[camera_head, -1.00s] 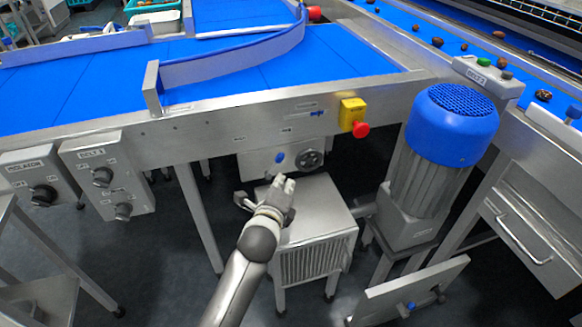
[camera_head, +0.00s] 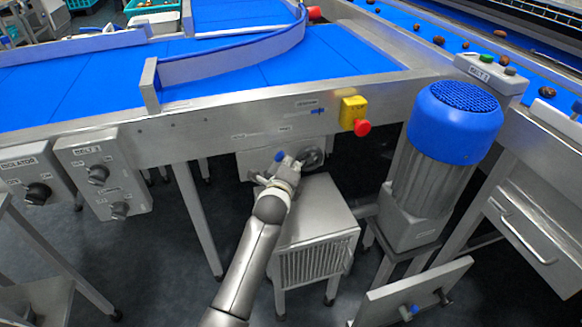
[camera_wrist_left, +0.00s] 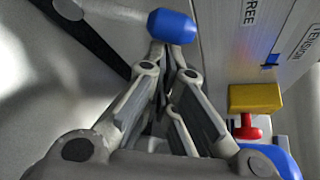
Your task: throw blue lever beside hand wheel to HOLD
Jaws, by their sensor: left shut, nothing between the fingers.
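The blue lever's knob (camera_head: 279,156) shows on a grey panel under the conveyor frame, left of the round hand wheel (camera_head: 313,158). My left gripper (camera_head: 286,166) is right at the knob, its fingers shut and empty. In the left wrist view the blue knob (camera_wrist_left: 172,26) stands just beyond the closed fingertips (camera_wrist_left: 172,52); whether they touch it I cannot tell. A FREE label (camera_wrist_left: 249,12) is on the plate to the right of the knob. The HOLD mark cannot be made out. My right gripper is out of view.
A yellow box with a red button (camera_head: 354,114) is on the conveyor frame, up and right of the wheel. A grey cabinet (camera_head: 318,215) stands below. A blue-topped motor (camera_head: 453,125) is at the right, switch boxes (camera_head: 104,172) at the left.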

